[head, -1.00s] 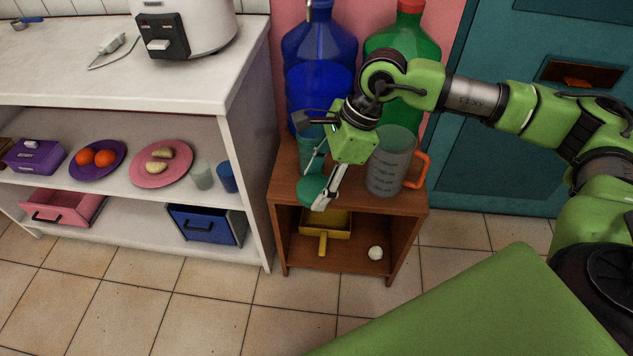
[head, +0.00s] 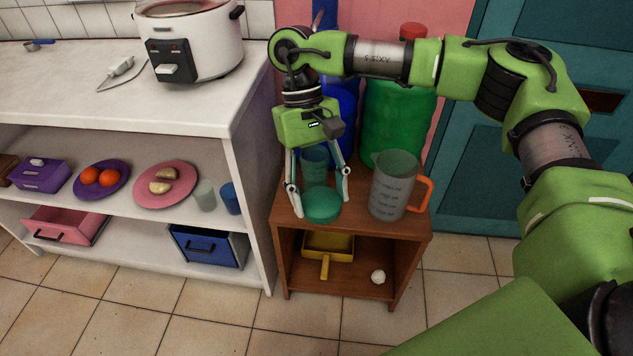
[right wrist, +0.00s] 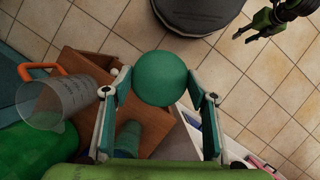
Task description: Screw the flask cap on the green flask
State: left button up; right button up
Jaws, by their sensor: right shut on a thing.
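The flask cap, a round teal-green disc (head: 322,206), is between the fingertips of my right gripper (head: 321,205). It also shows in the right wrist view (right wrist: 161,78), with a finger on each side. My right gripper is shut on it and holds it over the front part of the small wooden stand. The teal-green flask (head: 314,163) stands upright on the stand behind the cap, apart from it. The flask is partly hidden by the gripper and cap. My left gripper (right wrist: 258,33) shows only in the right wrist view, empty, with its dark fingers apart.
A clear measuring jug (head: 391,187) with an orange handle stands right of the flask on the wooden stand (head: 355,218). A large green bottle (head: 395,120) and a blue bottle (head: 347,105) stand behind. The white shelf unit (head: 250,190) is close on the left.

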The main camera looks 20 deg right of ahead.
aim_at(315, 160)
jog(key=k+j, duration=0.15)
jog(key=k, duration=0.2)
jog(key=k+j+z, duration=0.15)
jog(key=k, duration=0.25)
jog(key=z, duration=1.35)
